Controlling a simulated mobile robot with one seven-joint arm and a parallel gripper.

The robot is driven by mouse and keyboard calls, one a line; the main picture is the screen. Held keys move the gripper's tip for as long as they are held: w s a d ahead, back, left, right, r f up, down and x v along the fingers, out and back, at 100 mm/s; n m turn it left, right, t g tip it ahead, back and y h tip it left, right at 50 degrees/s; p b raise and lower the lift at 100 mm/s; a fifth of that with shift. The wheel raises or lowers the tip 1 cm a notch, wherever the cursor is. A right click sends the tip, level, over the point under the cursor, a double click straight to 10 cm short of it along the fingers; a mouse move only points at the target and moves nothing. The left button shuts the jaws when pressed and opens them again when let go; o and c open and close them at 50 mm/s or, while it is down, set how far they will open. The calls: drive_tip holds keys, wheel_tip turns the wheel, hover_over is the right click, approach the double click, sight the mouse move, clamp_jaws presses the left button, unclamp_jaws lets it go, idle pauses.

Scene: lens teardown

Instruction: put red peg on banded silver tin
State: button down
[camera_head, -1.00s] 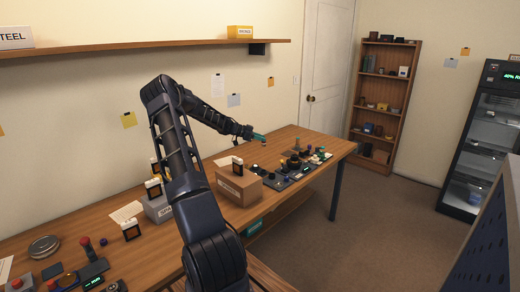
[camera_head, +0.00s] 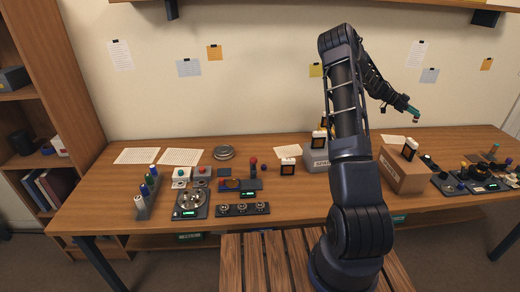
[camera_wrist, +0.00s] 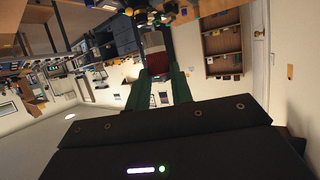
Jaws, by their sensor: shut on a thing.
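The silver tin (camera_head: 224,153) is a low round can with a flat lid, standing on the wooden bench left of centre in the head view. My gripper (camera_head: 412,111) is raised above the right part of the bench, well to the right of the tin and apart from it. In the wrist view its green fingers (camera_wrist: 160,84) are closed on the red peg (camera_wrist: 157,68), which shows a red part and a pale part. The peg's end shows only as a tiny tip under the gripper in the head view. The part between the fingers is hidden.
A cardboard box (camera_head: 402,173) stands below and left of my gripper. A grey box (camera_head: 316,160) and a red-knobbed device (camera_head: 252,172) stand between it and the tin. Paper sheets (camera_head: 182,157) lie left of the tin. A shelf (camera_head: 300,3) hangs above.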

drive_tip(key=w+a+n+t, duration=0.1)
drive_tip(key=w+a, duration=0.4)
drive_tip(key=a, duration=0.3)
drive_tip(key=w+a+n+t+h, duration=0.1)
drive_tip(key=w+a, duration=0.3)
drive_tip(key=a, duration=0.3)
drive_tip(key=w+a+n+t, duration=0.1)
drive_tip(key=w+a, duration=0.4)
drive_tip(key=a, duration=0.3)
drive_tip(key=w+a+r+n+t, duration=0.1)
drive_tip(key=w+a+n+t, duration=0.15)
drive_tip(key=a, duration=0.95)
drive_tip(key=w+a+n+t, duration=0.1)
drive_tip(key=w+a, duration=0.2)
drive_tip(key=a, duration=1)
wheel_tip(320, 180, up, 2)
drive_tip(key=n+t+y, duration=0.2)
drive_tip(key=n+t, duration=0.3)
drive_tip(key=t, duration=0.2)
hover_over(220, 151)
wheel_tip(220, 151, down, 20)
drive_tip(key=shift+s+r, duration=0.1)
drive_tip(key=shift+r, duration=0.05)
drive_tip(key=c, duration=1.2)
unclamp_jaws()
drive_tip(key=shift+c, duration=0.2)
